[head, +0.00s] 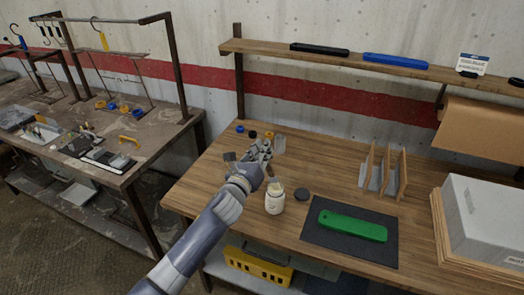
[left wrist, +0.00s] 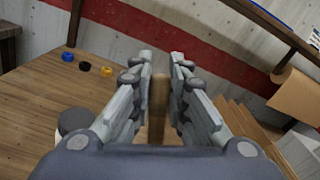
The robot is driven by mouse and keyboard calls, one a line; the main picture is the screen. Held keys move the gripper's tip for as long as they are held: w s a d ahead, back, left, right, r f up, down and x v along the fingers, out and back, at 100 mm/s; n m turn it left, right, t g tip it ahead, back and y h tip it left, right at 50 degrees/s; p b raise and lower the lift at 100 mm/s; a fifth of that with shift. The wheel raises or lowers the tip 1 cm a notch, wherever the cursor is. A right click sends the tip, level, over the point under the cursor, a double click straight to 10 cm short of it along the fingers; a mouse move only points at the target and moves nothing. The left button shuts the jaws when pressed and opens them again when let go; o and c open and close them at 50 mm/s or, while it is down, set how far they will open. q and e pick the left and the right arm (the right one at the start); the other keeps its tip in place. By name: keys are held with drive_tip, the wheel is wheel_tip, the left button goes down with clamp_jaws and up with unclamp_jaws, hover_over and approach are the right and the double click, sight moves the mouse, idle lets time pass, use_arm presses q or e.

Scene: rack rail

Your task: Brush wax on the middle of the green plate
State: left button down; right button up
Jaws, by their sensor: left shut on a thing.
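The green plate (head: 352,227) lies flat on a dark mat (head: 318,246) at the front right of the wooden bench. My left gripper (head: 262,152) is above the bench, behind the jar and left of the plate. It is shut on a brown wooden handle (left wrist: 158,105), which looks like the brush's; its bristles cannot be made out. A white labelled wax jar (head: 274,203) stands open in front of the gripper. My right gripper is not in view.
A wooden rack (head: 384,172) stands behind the mat. A grey box (head: 484,220) is at the right. Small coloured rings (head: 253,134) lie behind the gripper. A shelf (head: 340,58) with black and blue bars runs above. Bench between jar and mat is clear.

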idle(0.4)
use_arm(q)
wheel_tip(320, 180, up, 7)
drive_tip(key=p, duration=0.6)
drive_tip(key=shift+p, duration=0.35)
drive_tip(key=shift+f, duration=0.1)
